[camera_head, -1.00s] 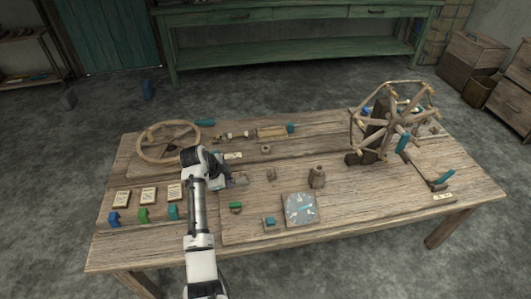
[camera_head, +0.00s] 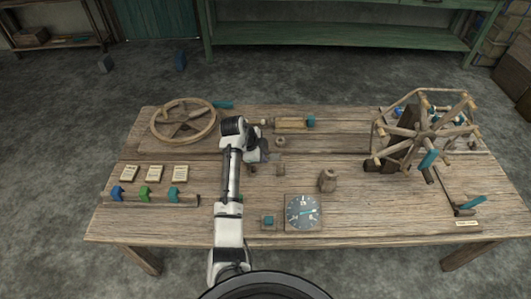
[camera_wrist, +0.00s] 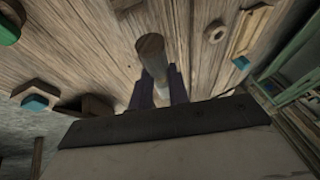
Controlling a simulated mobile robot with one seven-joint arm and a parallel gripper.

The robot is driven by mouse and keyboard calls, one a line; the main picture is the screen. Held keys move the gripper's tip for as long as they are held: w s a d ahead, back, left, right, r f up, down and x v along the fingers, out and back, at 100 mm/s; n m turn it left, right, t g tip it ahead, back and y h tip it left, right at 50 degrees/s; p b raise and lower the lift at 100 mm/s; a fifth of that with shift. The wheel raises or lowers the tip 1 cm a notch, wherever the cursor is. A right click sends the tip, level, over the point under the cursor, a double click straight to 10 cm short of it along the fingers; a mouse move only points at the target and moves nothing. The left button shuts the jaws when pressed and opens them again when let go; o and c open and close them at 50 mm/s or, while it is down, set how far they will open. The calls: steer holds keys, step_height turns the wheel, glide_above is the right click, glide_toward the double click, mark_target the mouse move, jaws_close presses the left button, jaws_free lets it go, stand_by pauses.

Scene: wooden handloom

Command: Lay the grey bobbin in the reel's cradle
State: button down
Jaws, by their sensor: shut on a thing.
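My gripper (camera_wrist: 160,88) is shut on the grey bobbin (camera_wrist: 157,62), which has a round brown wooden end and a pale grey body. In the head view my gripper (camera_head: 258,152) is over the middle of the table, left of the reel; the bobbin is hard to make out there. The wooden reel (camera_head: 425,132), a spoked wheel on a dark wooden stand, is at the table's right side. Its cradle cannot be told apart clearly. The bobbin is well away from the reel.
A clock-like dial (camera_head: 303,211) and a wooden weight-like block (camera_head: 328,180) stand on the table between my arm and the reel. A wooden hoop (camera_head: 184,120) lies at back left. A box with a teal end (camera_head: 291,123) lies behind my gripper. Small pegs (camera_head: 281,168) stand nearby.

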steer(key=shift+f+b, duration=2.2)
steer(key=shift+f, duration=1.15)
steer(key=c, duration=1.3)
jaws_free()
steer(key=shift+o, duration=0.2)
steer(key=b+v, duration=0.1)
steer(key=v, duration=1.3)
